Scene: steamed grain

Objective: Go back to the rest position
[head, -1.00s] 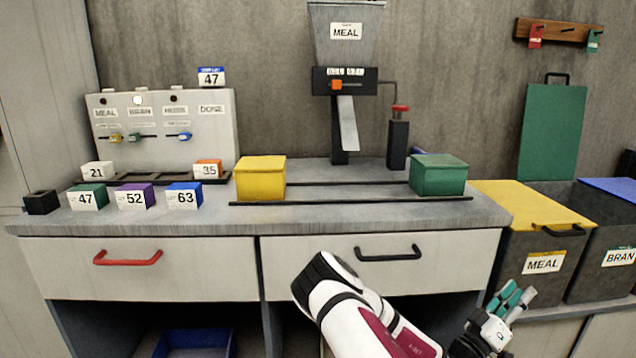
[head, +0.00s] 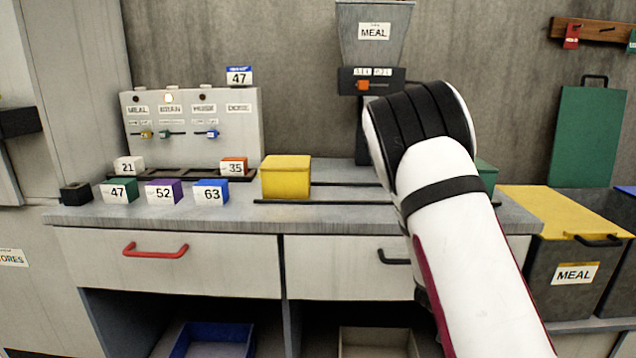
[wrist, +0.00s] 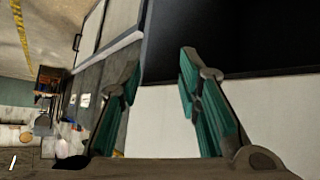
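My gripper (wrist: 160,90) shows in the wrist view with its two teal-padded fingers spread wide apart and nothing between them. It is out of the head view. There, my white arm with its black-banded joint rises from the lower right in front of the counter (head: 340,218). The arm hides most of the green box (head: 487,176), the lower part of the meal hopper stand, and part of the right drawer's black handle (head: 393,258).
On the counter stand a yellow box (head: 286,178) and numbered blocks, including a purple one (head: 164,192). A panel with sliders (head: 195,135) stands behind. A meal bin (head: 555,265) is at right. Open shelves below hold a blue tray (head: 214,338).

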